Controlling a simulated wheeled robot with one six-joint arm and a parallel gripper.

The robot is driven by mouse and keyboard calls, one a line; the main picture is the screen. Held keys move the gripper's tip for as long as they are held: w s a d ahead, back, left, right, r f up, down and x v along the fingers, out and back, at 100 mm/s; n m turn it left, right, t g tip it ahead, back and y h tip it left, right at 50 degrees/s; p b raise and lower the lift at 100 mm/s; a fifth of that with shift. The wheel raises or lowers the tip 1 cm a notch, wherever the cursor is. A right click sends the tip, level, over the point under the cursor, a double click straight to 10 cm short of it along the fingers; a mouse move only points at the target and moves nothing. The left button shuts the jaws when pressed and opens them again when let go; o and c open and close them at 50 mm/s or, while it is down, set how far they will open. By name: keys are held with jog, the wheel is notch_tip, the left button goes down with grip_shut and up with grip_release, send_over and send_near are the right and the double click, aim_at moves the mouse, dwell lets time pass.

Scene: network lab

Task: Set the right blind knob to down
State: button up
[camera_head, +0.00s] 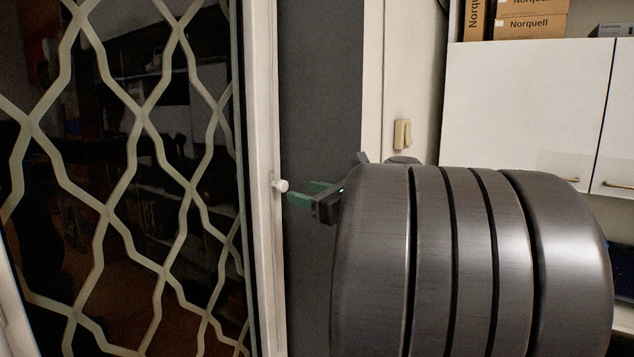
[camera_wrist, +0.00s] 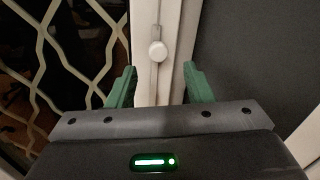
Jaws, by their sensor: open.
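A small round white knob (camera_head: 281,186) sits on the white window frame, right of the glass with the lattice. In the wrist view the knob (camera_wrist: 158,51) is on a grey vertical strip, above and between my fingers. My gripper (camera_head: 303,193) has green fingers. It is open and empty, just right of the knob and apart from it in the head view. In the wrist view my gripper (camera_wrist: 159,83) shows its two fingers spread to either side of the frame's white post. No marking of up or down is readable on the knob.
A pale lattice (camera_head: 137,112) covers the dark glass at the left. A dark grey wall panel (camera_head: 318,95) lies right of the frame. A beige wall fitting (camera_head: 402,134), white cabinets (camera_head: 525,95) and cardboard boxes (camera_head: 530,27) are at the right.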

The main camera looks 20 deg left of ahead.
aim_at(285, 187)
jog(key=p+x, duration=0.1)
jog(key=x, duration=0.6)
jog(key=shift+a, duration=0.4)
jog(key=shift+c, duration=0.2)
grip_shut()
